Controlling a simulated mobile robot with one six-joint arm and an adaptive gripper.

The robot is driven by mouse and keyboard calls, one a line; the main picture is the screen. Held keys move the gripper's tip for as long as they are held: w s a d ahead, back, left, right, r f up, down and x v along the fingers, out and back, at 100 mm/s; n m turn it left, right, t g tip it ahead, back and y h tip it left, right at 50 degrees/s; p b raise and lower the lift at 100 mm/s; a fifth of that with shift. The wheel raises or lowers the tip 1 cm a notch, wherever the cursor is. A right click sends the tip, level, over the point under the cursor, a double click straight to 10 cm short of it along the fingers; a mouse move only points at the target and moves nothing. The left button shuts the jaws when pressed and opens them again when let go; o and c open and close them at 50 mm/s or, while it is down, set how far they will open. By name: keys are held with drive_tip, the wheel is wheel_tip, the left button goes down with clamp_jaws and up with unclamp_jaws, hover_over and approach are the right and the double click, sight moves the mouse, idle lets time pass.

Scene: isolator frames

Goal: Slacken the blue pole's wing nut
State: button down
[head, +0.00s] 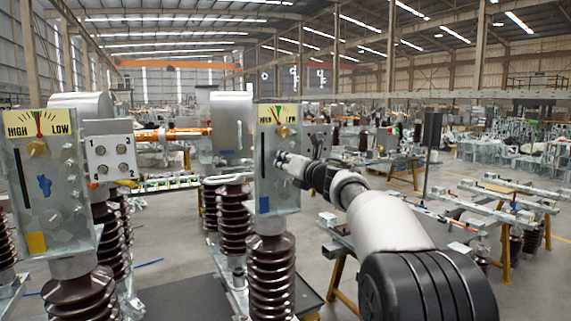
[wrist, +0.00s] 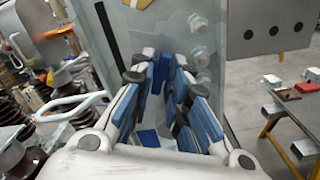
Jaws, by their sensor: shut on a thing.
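The blue pole's metal box (head: 290,185) stands on a brown ribbed insulator and bears a blue square (head: 263,204) low on its face. My gripper (head: 281,161) reaches it from the right, at mid-height of the face. In the wrist view my gripper (wrist: 160,80) has its blue-padded fingers at the plate, shut on a small blue piece (wrist: 160,71), the wing nut. The fingers hide most of the nut, so I cannot tell its angle. The gauge (head: 279,115) above, marked HIGH and LOW, shows a red needle on a green and yellow scale.
At left, another pole's box (head: 70,200) carries a yellow square (head: 37,243) and its own blue wing nut (head: 45,186). A box with numbered knobs (head: 110,150) stands between the poles. Bolt heads line the blue pole's face (wrist: 198,52). Workbenches stand at right.

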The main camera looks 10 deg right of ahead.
drive_tip(key=c, duration=1.5)
unclamp_jaws()
drive_tip(key=v, duration=1.2)
